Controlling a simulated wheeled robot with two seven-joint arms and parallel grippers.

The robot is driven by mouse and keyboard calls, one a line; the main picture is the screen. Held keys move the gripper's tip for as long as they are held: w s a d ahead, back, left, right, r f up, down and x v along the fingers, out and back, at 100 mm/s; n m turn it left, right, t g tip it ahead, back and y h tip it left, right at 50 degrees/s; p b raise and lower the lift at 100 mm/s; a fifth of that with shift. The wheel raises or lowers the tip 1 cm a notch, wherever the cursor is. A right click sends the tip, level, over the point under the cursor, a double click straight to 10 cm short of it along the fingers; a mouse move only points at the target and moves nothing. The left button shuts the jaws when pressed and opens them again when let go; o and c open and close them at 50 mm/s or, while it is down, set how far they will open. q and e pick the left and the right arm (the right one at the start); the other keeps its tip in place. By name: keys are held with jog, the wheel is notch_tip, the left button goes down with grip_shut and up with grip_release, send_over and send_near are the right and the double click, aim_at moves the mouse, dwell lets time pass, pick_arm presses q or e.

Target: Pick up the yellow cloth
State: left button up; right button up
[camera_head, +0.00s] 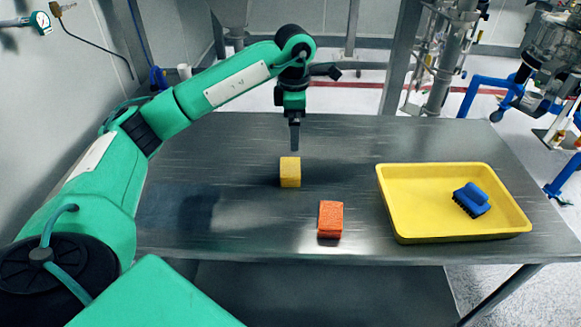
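The yellow cloth (290,172) is a small folded block on the metal table, near its middle. My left gripper (295,148) points straight down just above the yellow cloth, and a small gap seems to show between them. Its fingers are seen edge-on as one dark shape, so I cannot tell whether they are open or shut. The cloth rests on the table. My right gripper is not in view.
An orange-red cloth (330,219) lies nearer the front edge, right of the yellow one. A yellow tray (400,222) at the right holds a blue brush (471,199). The metal table (220,150) is otherwise clear. Pipes and equipment stand behind it.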

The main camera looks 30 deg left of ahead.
pick_arm(q)
jog(key=p, duration=0.1)
send_near(290, 166)
jog(key=f, duration=0.5)
jog(key=shift+w+d, duration=0.25)
jog(key=shift+w, duration=0.05)
jog(key=f, duration=0.1)
jog(key=f+p, duration=0.1)
jog(key=f, duration=0.3)
jog(key=shift+s+a+f+p, duration=0.1)
jog(key=shift+s+a+p, duration=0.15)
jog(key=shift+s+p, duration=0.1)
jog(key=shift+c, duration=1.1)
jog(key=c, duration=0.8)
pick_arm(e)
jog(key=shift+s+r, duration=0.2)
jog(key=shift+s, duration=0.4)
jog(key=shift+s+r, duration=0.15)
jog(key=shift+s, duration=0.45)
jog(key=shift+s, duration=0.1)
